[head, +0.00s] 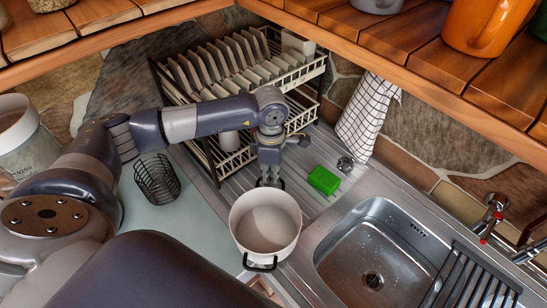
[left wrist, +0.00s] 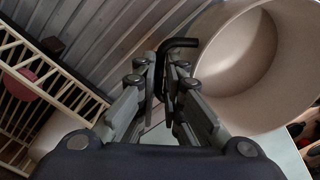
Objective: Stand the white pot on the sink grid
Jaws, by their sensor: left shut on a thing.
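The white pot (head: 262,222) is upright over the left end of the sink's ribbed drainboard, near the counter edge. Its black front handle shows in the head view. My left gripper (head: 270,183) is at the pot's far side. In the left wrist view, the fingers (left wrist: 158,75) are shut on the pot's black far handle (left wrist: 180,43), with the white pot wall (left wrist: 285,105) to the right. I cannot tell whether the pot rests or hangs just clear. The dark slatted sink grid (head: 467,283) lies across the right part of the sink. My right gripper is not in view.
The sink basin (head: 370,255) is open left of the grid, with a tap (head: 490,218) behind. A green sponge (head: 323,180) lies on the drainboard. A dish rack (head: 235,75) with plates stands behind my left arm. A black wire basket (head: 157,180) stands left. A wooden shelf (head: 440,60) overhangs the back.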

